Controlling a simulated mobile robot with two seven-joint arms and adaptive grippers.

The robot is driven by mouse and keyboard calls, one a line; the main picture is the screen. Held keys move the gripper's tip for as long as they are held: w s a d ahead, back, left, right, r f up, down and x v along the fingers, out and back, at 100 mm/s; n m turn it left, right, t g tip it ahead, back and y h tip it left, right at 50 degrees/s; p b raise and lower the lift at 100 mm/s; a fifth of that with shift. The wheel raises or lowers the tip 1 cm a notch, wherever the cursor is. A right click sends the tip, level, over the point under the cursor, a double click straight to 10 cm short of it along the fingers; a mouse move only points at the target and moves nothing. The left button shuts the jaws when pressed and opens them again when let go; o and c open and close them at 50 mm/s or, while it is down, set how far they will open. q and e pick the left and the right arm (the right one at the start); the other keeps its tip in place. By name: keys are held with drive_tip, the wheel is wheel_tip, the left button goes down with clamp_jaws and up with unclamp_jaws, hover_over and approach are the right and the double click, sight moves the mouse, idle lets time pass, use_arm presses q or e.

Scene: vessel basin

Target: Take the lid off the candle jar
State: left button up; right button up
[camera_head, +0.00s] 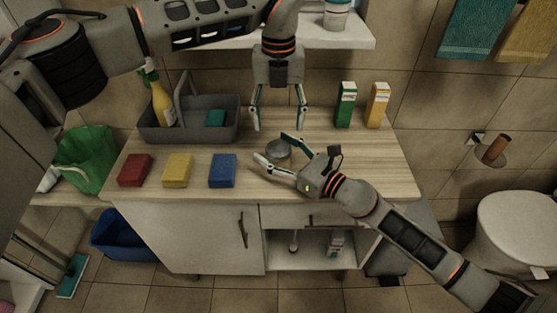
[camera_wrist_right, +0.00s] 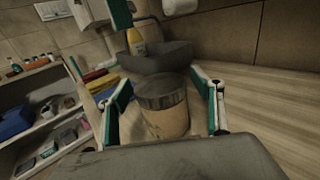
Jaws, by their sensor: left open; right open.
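The candle jar (camera_wrist_right: 168,118) has a pale yellowish body and a dark grey lid (camera_wrist_right: 161,92), which sits on top of it. In the head view the grey lid (camera_head: 278,148) shows near the middle of the wooden counter, with the body mostly hidden by my right gripper. My right gripper (camera_head: 273,148) is open, low over the counter, with one finger on each side of the jar; I cannot tell whether they touch it. My left gripper (camera_head: 279,122) is open and empty, pointing down above and behind the jar.
Red (camera_head: 135,170), yellow (camera_head: 177,170) and blue (camera_head: 222,170) sponges lie left of the jar. A grey caddy (camera_head: 190,130) with a spray bottle (camera_head: 163,105) stands behind them. A green carton (camera_head: 346,105) and a yellow carton (camera_head: 377,105) stand back right. The counter's right side (camera_head: 385,165) is clear.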

sight(279, 148)
clamp_jaws()
use_arm(q)
drive_tip(key=m, duration=0.4)
drive_tip(key=shift+m, duration=0.4)
drive_tip(key=m, duration=0.5)
drive_tip(key=shift+s+d, duration=0.1)
drive_tip(key=m, duration=0.3)
drive_tip(key=shift+m, duration=0.4)
drive_tip(key=m, duration=1)
drive_tip(key=shift+m, duration=0.3)
drive_tip(key=m, duration=1.4)
drive_tip(key=shift+m, duration=0.3)
drive_tip(key=shift+f+m, duration=0.1)
drive_tip(key=shift+m, duration=0.7)
drive_tip(key=shift+f, duration=3.9)
drive_tip(key=shift+c, duration=0.4)
